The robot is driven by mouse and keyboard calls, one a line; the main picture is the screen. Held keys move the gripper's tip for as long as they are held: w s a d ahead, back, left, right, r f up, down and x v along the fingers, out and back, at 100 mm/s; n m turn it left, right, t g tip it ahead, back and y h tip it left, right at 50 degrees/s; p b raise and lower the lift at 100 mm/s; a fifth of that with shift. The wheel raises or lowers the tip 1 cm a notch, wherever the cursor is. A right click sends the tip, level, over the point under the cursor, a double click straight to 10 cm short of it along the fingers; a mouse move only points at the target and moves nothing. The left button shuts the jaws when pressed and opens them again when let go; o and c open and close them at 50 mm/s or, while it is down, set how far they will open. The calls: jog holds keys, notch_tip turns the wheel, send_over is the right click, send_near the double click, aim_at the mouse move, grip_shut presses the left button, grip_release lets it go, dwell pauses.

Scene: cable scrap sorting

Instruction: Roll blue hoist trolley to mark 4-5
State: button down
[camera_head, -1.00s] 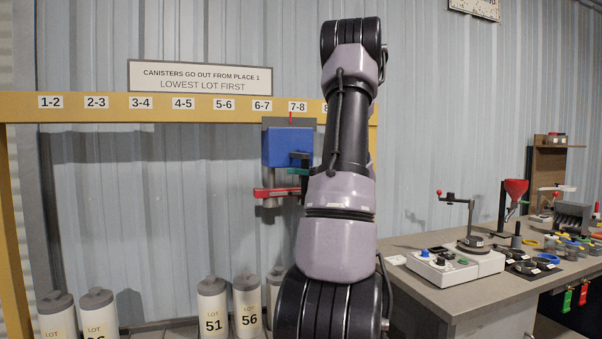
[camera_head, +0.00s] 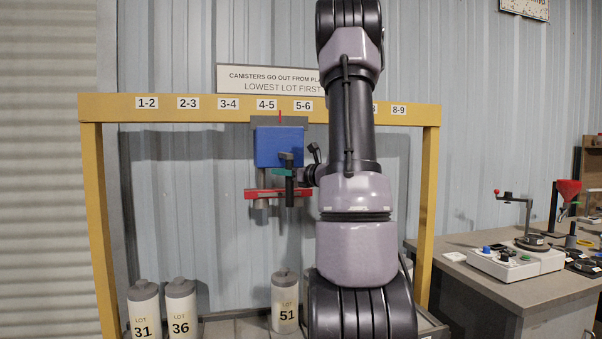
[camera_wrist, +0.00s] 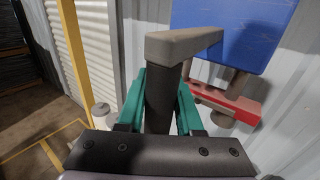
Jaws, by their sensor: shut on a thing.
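The blue hoist trolley (camera_head: 279,146) hangs from the yellow overhead beam (camera_head: 200,114). Its red pointer (camera_head: 280,117) stands just right of the 4-5 label (camera_head: 267,104), between it and the 5-6 label (camera_head: 303,104). A red bar (camera_head: 262,194) is under the blue body. My gripper (camera_head: 284,172) is at the trolley's front. In the wrist view its green fingers (camera_wrist: 160,100) are shut on the dark upright handle (camera_wrist: 160,108), which has a grey crosspiece (camera_wrist: 183,43) on top. The blue body (camera_wrist: 238,28) also shows there at the upper right.
White canisters LOT 31 (camera_head: 144,308), LOT 36 (camera_head: 181,308) and LOT 51 (camera_head: 285,305) stand below the beam. My arm hides part of the beam right of 5-6. A bench (camera_head: 510,290) with equipment stands at the right. The beam left of the trolley is clear.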

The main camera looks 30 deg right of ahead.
jog(key=a, duration=0.1)
jog(key=w+a, duration=0.1)
jog(key=a, duration=0.2)
jog(key=shift+w+a, duration=0.25)
jog(key=shift+a, duration=0.05)
jog(key=c, duration=0.6)
grip_release()
jog(key=v, duration=1.1)
jog(key=shift+w, duration=0.1)
